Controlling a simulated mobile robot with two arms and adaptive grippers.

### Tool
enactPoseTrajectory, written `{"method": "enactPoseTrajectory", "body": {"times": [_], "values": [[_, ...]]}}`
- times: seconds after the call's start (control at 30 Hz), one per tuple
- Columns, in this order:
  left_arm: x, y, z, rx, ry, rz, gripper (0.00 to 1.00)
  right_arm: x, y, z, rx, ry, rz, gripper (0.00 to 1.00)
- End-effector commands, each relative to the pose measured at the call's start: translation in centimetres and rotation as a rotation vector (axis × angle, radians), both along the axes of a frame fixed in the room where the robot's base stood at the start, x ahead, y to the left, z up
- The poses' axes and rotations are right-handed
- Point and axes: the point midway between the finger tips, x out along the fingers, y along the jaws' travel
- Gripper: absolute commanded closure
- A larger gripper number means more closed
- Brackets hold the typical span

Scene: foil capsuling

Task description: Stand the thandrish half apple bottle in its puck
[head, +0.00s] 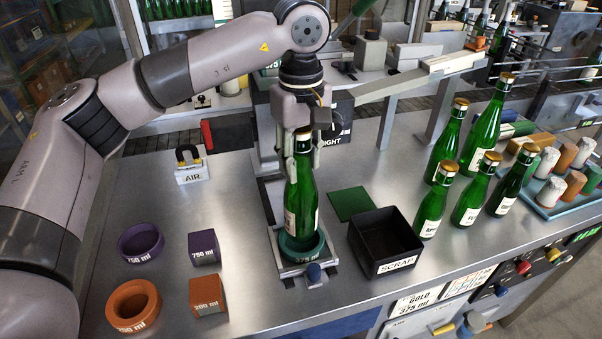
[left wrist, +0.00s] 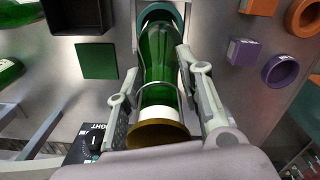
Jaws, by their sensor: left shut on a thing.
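My left gripper (head: 303,160) points down and is shut on the upper part of a green bottle (head: 301,202) with a white label and a gold-brown top. The bottle is upright. Its base is at the teal puck (head: 318,252), marked 375 ml, on a small metal plate with a blue knob. In the left wrist view the bottle (left wrist: 158,62) runs between the fingers toward the teal puck ring (left wrist: 176,13). The base appears within the ring; whether it rests on the puck floor is hidden. My right gripper is not in view.
A purple puck (head: 141,242) and an orange puck (head: 133,306) lie left, beside purple (head: 204,249) and orange (head: 207,296) blocks. A black scrap bin (head: 385,243) and green pad (head: 352,204) stand close right. Several green bottles (head: 470,202) stand farther right.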

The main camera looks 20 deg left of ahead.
Motion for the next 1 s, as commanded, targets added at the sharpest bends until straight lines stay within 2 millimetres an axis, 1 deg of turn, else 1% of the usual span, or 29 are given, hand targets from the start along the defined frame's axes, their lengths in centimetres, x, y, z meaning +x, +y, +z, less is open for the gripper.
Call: {"method": "enactPoseTrajectory", "body": {"times": [0.07,0.33,0.4,0.6,0.7,0.73,1.0], "values": [[0.0,0.0,-0.4,-0.001,-0.002,0.000,1.00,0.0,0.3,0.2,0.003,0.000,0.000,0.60],[0.0,0.0,-3.7,-0.002,-0.001,-0.001,1.00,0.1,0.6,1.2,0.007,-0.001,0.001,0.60],[0.0,0.0,-4.0,-0.002,-0.002,-0.001,1.00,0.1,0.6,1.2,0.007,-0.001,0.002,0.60],[0.0,0.0,-4.0,-0.003,-0.003,-0.001,1.00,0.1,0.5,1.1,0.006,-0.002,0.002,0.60],[0.0,0.0,-4.3,-0.002,-0.002,-0.001,1.00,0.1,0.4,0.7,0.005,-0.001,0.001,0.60],[0.0,0.0,-4.5,0.000,0.000,-0.001,0.65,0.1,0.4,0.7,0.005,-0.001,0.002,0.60],[0.0,0.0,-4.4,-0.001,0.001,-0.001,0.47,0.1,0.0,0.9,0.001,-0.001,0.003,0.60]]}}
